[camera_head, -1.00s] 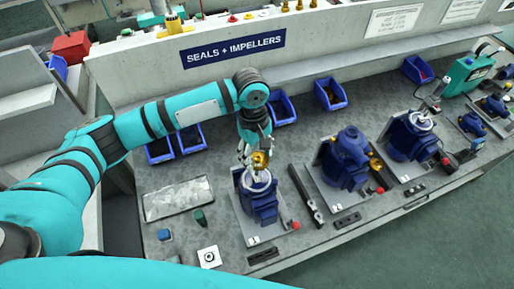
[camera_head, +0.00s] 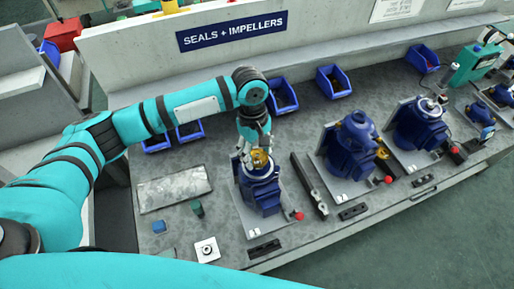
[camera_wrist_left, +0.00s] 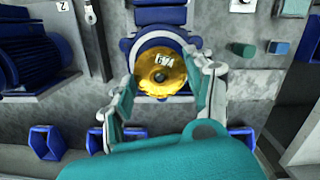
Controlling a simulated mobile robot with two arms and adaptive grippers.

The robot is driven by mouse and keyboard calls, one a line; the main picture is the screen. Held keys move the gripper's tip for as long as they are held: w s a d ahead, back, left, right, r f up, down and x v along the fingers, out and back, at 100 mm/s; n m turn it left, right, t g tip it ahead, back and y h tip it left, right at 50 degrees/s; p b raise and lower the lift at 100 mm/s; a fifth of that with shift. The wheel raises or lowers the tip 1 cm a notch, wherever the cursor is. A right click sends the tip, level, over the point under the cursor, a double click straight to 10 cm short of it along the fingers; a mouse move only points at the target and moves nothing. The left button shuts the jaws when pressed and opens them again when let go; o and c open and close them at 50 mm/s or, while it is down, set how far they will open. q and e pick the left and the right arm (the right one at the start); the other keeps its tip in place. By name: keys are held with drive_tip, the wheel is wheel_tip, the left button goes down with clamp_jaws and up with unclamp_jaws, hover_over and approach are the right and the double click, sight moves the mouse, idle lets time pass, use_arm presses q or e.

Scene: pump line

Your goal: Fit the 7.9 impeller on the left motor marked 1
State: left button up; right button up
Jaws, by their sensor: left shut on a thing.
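My left gripper (camera_head: 256,146) is shut on a gold impeller (camera_head: 259,160). It holds the impeller at the upper end of the leftmost blue motor (camera_head: 264,196), which stands on a pale plate. In the left wrist view the impeller (camera_wrist_left: 161,74) lies between the two fingers (camera_wrist_left: 163,88), and its mark reads as an upside-down 7.9. There it overlaps the motor's round face (camera_wrist_left: 158,42), roughly centred from side to side. Whether it touches the shaft or is seated cannot be told. My right gripper is not in view.
Another blue motor with a gold part (camera_head: 350,145) stands to the right, with more beyond it. A dark bar tool (camera_head: 309,184) lies between the motors. Blue bins (camera_head: 333,82) line the back. A grey tray (camera_head: 174,188) and small blocks lie at the left.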

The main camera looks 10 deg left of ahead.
use_arm(q)
drive_tip(key=shift+p, duration=0.35)
idle(0.6)
drive_tip(key=shift+p, duration=0.45)
idle(0.5)
drive_tip(key=shift+p, duration=0.7)
drive_tip(key=shift+f+p, duration=0.25)
drive_tip(key=shift+p, duration=0.05)
idle(0.4)
